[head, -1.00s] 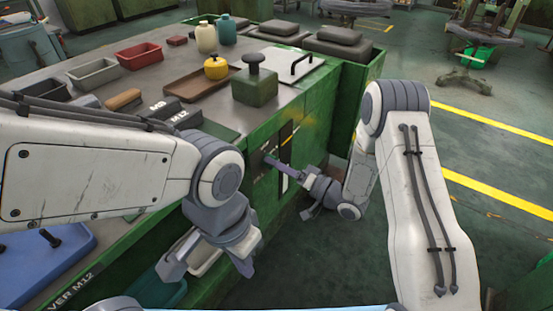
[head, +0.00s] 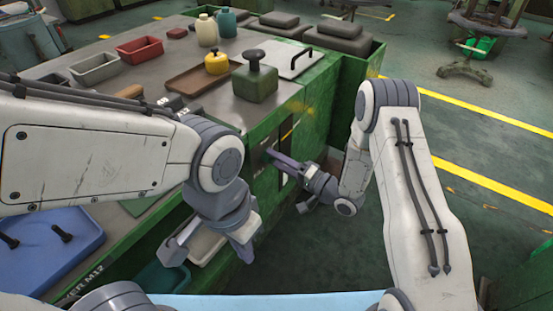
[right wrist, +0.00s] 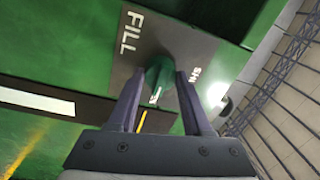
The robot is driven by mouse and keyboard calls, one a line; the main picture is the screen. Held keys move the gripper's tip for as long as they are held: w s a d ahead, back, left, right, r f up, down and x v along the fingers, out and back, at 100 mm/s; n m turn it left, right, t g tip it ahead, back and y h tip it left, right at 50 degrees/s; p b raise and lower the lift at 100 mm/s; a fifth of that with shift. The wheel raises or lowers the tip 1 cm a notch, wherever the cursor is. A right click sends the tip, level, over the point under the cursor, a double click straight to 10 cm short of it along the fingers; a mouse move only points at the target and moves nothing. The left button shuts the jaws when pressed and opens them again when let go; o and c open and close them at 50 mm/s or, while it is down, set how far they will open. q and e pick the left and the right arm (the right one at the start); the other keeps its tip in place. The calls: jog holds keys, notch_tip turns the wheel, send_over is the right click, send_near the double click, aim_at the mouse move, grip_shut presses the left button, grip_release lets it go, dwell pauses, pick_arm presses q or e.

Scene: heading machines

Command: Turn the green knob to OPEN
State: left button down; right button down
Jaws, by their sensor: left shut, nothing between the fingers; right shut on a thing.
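The green knob (right wrist: 161,78) sits on a dark label plate (right wrist: 140,50) on the green cabinet front. A white mark shows at its lower end in the right wrist view. I read FILL at the plate's left and a partly hidden word, perhaps SHUT, at its right; no OPEN is legible. My right gripper (right wrist: 160,90) is shut on the knob, one finger on each side. In the head view the right gripper (head: 275,156) reaches the cabinet front and hides the knob.
On the cabinet top are a green block with a dark knob (head: 254,84), a yellow pot (head: 216,63), a brown tray (head: 187,84) and a red bin (head: 144,50). A blue tray with bolts (head: 45,262) is at left. Open floor (head: 480,150) lies right.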

jog(key=shift+w, duration=0.1)
jog(key=shift+c, duration=1.6)
grip_release()
jog(key=v, duration=1)
jog(key=shift+d+b, duration=0.2)
jog(key=shift+b, duration=0.1)
